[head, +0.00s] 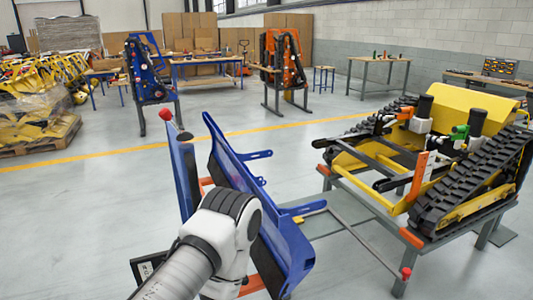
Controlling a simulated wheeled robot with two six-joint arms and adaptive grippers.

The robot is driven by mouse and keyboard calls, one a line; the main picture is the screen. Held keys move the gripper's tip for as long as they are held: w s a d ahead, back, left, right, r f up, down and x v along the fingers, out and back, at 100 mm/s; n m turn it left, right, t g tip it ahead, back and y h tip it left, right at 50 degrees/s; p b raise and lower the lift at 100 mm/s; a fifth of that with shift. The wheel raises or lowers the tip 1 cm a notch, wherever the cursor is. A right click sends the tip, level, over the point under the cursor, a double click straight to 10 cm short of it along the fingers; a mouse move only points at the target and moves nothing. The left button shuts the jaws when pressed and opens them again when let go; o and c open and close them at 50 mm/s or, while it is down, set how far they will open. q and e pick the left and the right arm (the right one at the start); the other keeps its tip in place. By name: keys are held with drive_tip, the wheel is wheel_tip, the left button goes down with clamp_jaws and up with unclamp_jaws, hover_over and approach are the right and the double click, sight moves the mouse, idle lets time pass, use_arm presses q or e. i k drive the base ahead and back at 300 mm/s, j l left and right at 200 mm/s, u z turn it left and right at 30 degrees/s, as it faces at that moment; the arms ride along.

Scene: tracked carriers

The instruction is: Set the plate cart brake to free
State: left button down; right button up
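The plate cart stands in the foreground of the head view and carries upright blue plates (229,165), tilted, with orange-red pads near its base. A red ball knob (166,115) on a short stem sticks up at the left blue plate's top. A second red knob (406,272) sits at the end of a thin grey bar low on the right. I cannot tell which knob belongs to the brake, nor its setting. One of my arms, white and grey, crosses the lower middle in front of the cart and hides part of it. Neither gripper shows.
A yellow tracked carrier (452,101) rests on a grey stand with orange corner pads at right, close to the cart. A wrapped pallet of yellow parts (35,110) is at left. Blue and orange racks stand farther back. Open floor lies beyond the yellow line.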

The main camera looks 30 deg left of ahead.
sight(165, 114)
drive_tip(key=u, duration=1.15)
